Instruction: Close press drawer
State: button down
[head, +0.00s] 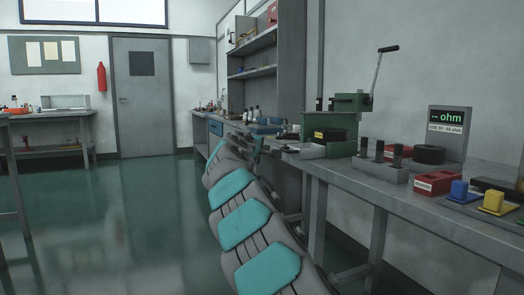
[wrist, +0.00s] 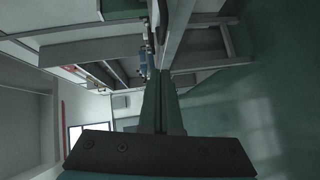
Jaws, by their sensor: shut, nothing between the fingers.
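The press (head: 350,106) is a green machine on the bench with a raised lever with a black handle. Its lower green body carries a dark block with a yellow label. A pale grey drawer-like part (head: 312,151) sticks out at its left front; how far it is open is hard to tell. My gripper (head: 257,142) is small and dark at the end of my arm, left of the press and apart from it. In the wrist view my gripper (wrist: 163,82) shows its green fingers together, with nothing between them. A green surface at the top edge there is unclear.
The grey bench (head: 375,187) runs along the right wall. On it are a block with black pegs (head: 380,165), an ohm meter (head: 450,130), a red tray (head: 438,183) and coloured blocks. Shelves (head: 255,55) stand behind. The green floor (head: 120,220) at left is clear.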

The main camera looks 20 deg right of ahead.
aim_at(307, 150)
jog(key=w+d+f, duration=0.1)
jog(key=w+d, duration=0.1)
jog(key=d, duration=0.3)
jog(key=shift+d+f, duration=0.2)
jog(key=shift+d, duration=0.1)
jog(key=shift+d, duration=0.1)
jog(key=d+p, duration=0.1)
jog(key=d, duration=0.2)
jog(key=d+p, duration=0.1)
jog(key=d, duration=0.3)
jog(key=d+p, duration=0.2)
jog(key=d, duration=0.2)
jog(key=shift+w+d+r, duration=0.1)
jog(key=shift+w+r, duration=0.05)
jog(key=shift+w, duration=0.1)
jog(key=shift+d, duration=0.5)
